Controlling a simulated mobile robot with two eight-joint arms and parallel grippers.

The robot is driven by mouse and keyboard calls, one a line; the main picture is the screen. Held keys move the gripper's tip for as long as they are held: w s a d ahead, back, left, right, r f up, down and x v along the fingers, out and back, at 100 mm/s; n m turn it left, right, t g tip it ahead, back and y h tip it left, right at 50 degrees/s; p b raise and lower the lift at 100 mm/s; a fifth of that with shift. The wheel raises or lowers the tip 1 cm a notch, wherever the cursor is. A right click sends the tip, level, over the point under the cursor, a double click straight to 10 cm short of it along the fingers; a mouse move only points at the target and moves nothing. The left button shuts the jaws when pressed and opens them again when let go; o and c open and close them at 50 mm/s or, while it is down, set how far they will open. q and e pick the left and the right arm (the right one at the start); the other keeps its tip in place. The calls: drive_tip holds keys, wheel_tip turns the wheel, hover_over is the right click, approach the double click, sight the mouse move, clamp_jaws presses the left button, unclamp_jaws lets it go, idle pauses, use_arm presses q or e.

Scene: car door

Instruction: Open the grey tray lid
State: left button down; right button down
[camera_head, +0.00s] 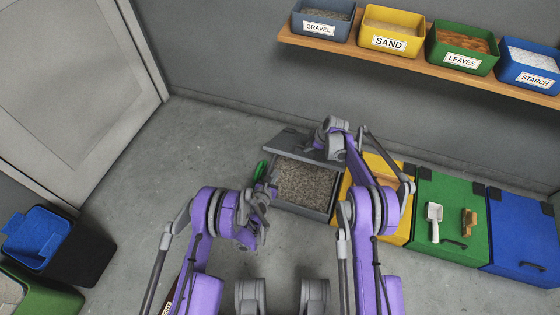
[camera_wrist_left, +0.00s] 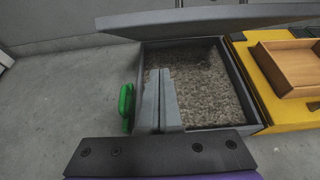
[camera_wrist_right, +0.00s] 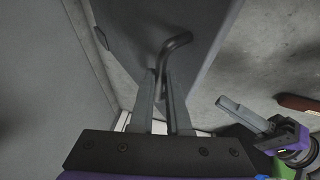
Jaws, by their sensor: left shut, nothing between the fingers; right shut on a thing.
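The grey tray (camera_head: 305,188) stands on the floor, filled with gravel. Its grey lid (camera_head: 287,141) is raised at the back, clear of the gravel; it also shows along the top of the left wrist view (camera_wrist_left: 200,17). My right gripper (camera_head: 318,142) is at the lid; in the right wrist view (camera_wrist_right: 165,78) its fingers are shut on the dark bent handle (camera_wrist_right: 176,43) of the lid. My left gripper (camera_head: 266,189) is shut and empty at the tray's front left; in the left wrist view its fingers (camera_wrist_left: 160,80) overlap the gravel.
A green handle-like object (camera_wrist_left: 126,103) is at the tray's left side. A yellow box (camera_wrist_left: 265,85) with a wooden tray (camera_wrist_left: 290,66) on it adjoins at right, then green (camera_head: 450,195) and blue (camera_head: 520,235) boxes. A shelf (camera_head: 400,58) with labelled bins hangs above.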

drive_tip(key=shift+d, duration=0.35)
use_arm(q)
drive_tip(key=w+d+r, duration=0.1)
drive_tip(key=w+d, duration=0.1)
drive_tip(key=w, duration=0.4)
drive_tip(key=shift+r, duration=0.2)
